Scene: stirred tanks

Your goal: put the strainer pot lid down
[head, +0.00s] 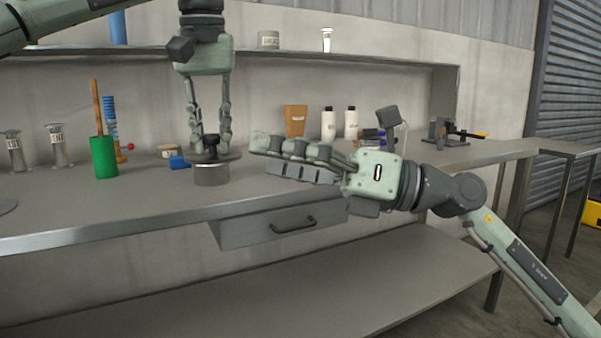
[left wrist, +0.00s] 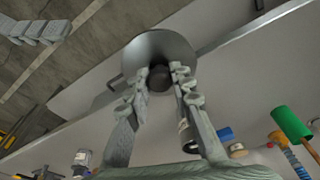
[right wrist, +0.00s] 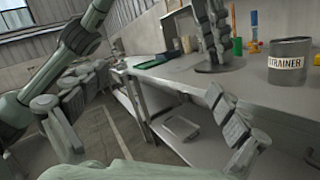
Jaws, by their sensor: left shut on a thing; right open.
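The strainer pot lid (head: 233,156) is a dark round disc with a black knob. My left gripper (head: 210,142) points down and is shut on that knob; the lid (left wrist: 158,42) also shows in the left wrist view, level and apparently off the bench. In the right wrist view a pot (right wrist: 289,66) labelled STRAINER stands on the bench, open-topped, to the right of the lid (right wrist: 220,66). My right gripper (head: 262,156) is open and empty, pointing left, right of the lid.
A green cup (head: 103,158), a blue block (head: 179,162) and a beige tin (head: 168,151) stand left of the lid. White bottles (head: 328,124) and a brown container (head: 295,120) stand behind my right gripper.

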